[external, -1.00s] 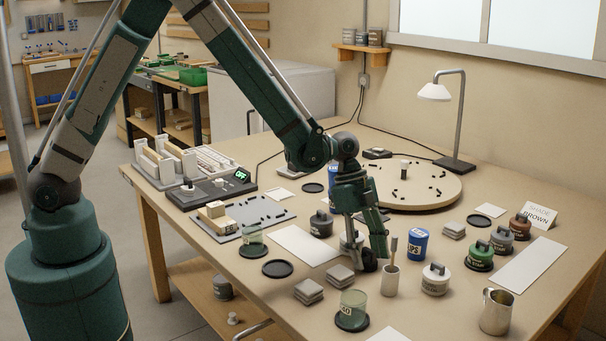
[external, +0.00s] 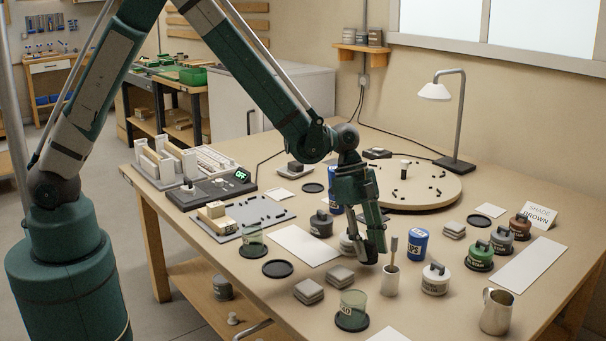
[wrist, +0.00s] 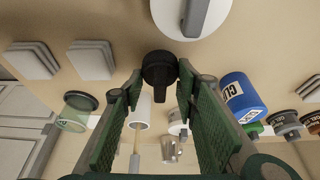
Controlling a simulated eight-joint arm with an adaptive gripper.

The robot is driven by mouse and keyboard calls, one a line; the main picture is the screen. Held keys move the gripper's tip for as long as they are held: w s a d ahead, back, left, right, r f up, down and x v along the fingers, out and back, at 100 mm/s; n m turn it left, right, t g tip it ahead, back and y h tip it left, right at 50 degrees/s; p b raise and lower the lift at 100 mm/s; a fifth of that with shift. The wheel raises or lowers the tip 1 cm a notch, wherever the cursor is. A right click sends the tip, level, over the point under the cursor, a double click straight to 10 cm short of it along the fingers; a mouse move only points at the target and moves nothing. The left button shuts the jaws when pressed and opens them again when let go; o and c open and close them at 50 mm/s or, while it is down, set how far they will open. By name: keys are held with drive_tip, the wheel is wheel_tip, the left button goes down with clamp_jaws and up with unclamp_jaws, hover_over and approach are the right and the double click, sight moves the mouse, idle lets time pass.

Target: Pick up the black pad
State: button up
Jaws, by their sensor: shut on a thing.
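A small black round pad with a stubby grip (wrist: 160,68) is between my fingertips in the wrist view. My gripper (external: 372,257) is shut on it and points down, behind the white cup with a brush (external: 390,283). It also shows in the wrist view (wrist: 157,88), with a green finger on each side. In the external view the fingers mostly hide the pad. Its height above the table is hard to judge.
A white lidded pot (wrist: 195,15) is close to the held pad. A blue can (external: 415,245) stands to the right. Grey stacked tiles (external: 308,292) and a flat black disc (external: 278,268) lie to the left. A bare white sheet (external: 304,245) lies behind the tiles.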

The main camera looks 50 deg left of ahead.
sight(370, 242)
wheel_tip(370, 242, up, 8)
drive_tip(key=shift+f+p, duration=0.15)
drive_tip(key=shift+p, duration=0.7)
